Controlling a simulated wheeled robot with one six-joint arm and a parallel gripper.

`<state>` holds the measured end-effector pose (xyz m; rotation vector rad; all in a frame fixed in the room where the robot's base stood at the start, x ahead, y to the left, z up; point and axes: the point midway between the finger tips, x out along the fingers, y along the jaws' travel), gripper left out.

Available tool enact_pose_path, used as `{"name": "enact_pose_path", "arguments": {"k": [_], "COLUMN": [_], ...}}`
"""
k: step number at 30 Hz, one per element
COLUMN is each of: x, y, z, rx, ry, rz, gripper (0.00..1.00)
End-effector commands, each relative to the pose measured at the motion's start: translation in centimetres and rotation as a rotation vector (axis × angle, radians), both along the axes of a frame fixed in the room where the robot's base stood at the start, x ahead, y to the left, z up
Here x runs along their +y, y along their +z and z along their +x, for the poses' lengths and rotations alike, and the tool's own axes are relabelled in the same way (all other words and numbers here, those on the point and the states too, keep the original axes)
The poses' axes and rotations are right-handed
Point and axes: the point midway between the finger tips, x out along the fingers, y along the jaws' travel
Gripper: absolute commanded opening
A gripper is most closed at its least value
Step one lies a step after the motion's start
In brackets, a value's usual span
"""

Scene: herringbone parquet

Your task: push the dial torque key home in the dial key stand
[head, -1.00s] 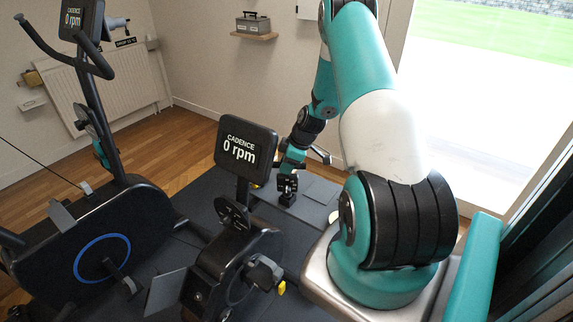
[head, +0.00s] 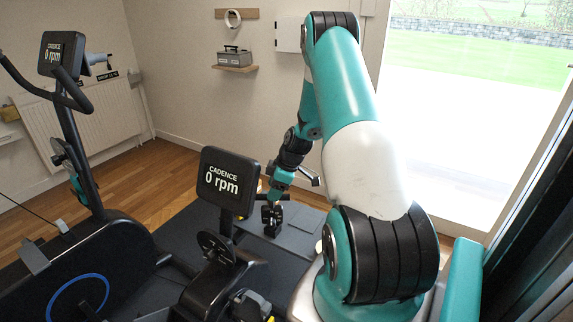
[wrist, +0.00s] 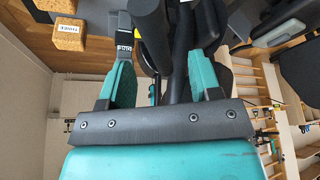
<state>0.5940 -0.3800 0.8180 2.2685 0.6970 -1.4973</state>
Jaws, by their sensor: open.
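My gripper (head: 271,214) hangs low behind the bike's display in the head view, over the dark mat. In the wrist view my gripper (wrist: 166,70) has its two teal fingers wide apart. A thick black bar shows between them; I cannot tell whether it touches either finger. A small black piece with a white label lies at the left fingertip's place in the picture. I cannot make out the dial torque key or the dial key stand for certain in either view.
An exercise bike with a display (head: 228,181) stands close in front of my arm; another stands at left. A grey box (head: 234,56) sits on a wall shelf (head: 236,69). A radiator (head: 82,112) is on the left wall. Orange blocks (wrist: 68,35) show in the wrist view.

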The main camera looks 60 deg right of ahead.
Motion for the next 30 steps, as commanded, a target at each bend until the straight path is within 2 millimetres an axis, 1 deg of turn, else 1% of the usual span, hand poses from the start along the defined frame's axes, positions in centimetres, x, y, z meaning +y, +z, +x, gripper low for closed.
{"name": "enact_pose_path", "arguments": {"k": [1,3,9,12,15,18,21,30], "x": [-0.5,-0.9,-1.9,-2.4,-2.7,-2.9,-3.0,-3.0], "y": [1.3,3.0,7.7,9.7,11.2,12.2,12.7,12.9], "z": [-0.4,-1.0,-2.7,-3.4,-3.9,-4.3,-4.5,-4.6], "rx": [-0.003,-0.004,-0.004,-0.003,-0.004,-0.003,-0.001,0.000], "ry": [-0.003,-0.003,-0.003,-0.002,-0.001,0.000,0.000,0.000], "rz": [-0.004,-0.005,-0.005,-0.005,-0.004,-0.002,-0.001,0.000], "gripper": [0.58,0.58,0.58,0.58,0.58,0.58,0.58,0.58]}}
